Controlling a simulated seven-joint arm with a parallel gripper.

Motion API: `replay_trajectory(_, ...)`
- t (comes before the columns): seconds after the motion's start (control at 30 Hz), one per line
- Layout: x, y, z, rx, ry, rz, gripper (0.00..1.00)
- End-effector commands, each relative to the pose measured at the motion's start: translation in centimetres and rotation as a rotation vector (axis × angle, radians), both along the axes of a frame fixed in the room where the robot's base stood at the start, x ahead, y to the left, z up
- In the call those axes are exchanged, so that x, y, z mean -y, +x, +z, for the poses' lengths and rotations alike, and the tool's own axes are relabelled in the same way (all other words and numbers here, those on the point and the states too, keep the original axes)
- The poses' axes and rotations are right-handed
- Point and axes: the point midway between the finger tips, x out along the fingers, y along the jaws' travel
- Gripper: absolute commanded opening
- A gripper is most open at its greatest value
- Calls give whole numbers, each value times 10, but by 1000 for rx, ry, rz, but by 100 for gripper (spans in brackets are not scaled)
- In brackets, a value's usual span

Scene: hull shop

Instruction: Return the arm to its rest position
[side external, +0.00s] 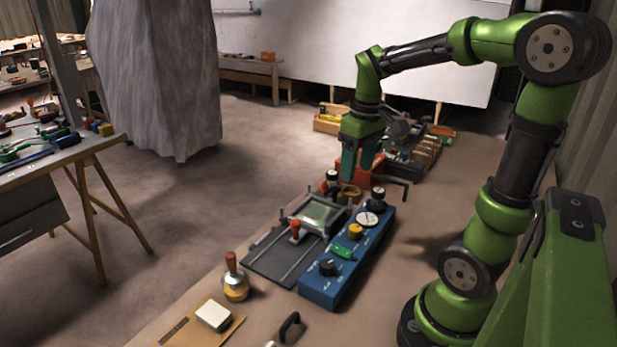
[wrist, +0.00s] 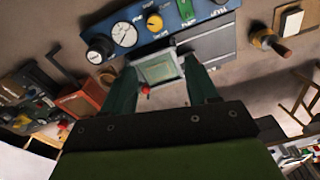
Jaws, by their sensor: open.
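My green arm reaches out over the bench from its base at the right in the side external view. A framed greenish plate (wrist: 158,70) lies beyond the fingertips in that view. How high the fingertips are above the bench parts is hard to tell.
The blue control box (side external: 328,285) with knobs and a dial stands beside a dark railed slide (side external: 270,255). Bins (side external: 425,150) stand behind my gripper. Bare bench (side external: 410,245) lies between the box and my base.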

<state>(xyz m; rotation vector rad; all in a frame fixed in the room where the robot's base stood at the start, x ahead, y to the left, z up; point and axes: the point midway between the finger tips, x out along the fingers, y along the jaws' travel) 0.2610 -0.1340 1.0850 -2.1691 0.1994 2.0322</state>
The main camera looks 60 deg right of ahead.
Motion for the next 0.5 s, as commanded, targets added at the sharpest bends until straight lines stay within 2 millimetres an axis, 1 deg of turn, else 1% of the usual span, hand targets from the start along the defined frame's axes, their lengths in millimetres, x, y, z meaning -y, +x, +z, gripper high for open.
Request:
replay_trajectory(0.17,-63,5,6,226,49,-155,59)
replay_trajectory(0.2,-79,4,9,279,71,-181,59)
replay_trajectory(0.3,-115,-3,14,395,130,-218,59)
replay_trajectory(0.4,-142,-12,19,477,182,-217,59)
replay_trajectory(0.5,-159,-21,23,522,206,-176,59)
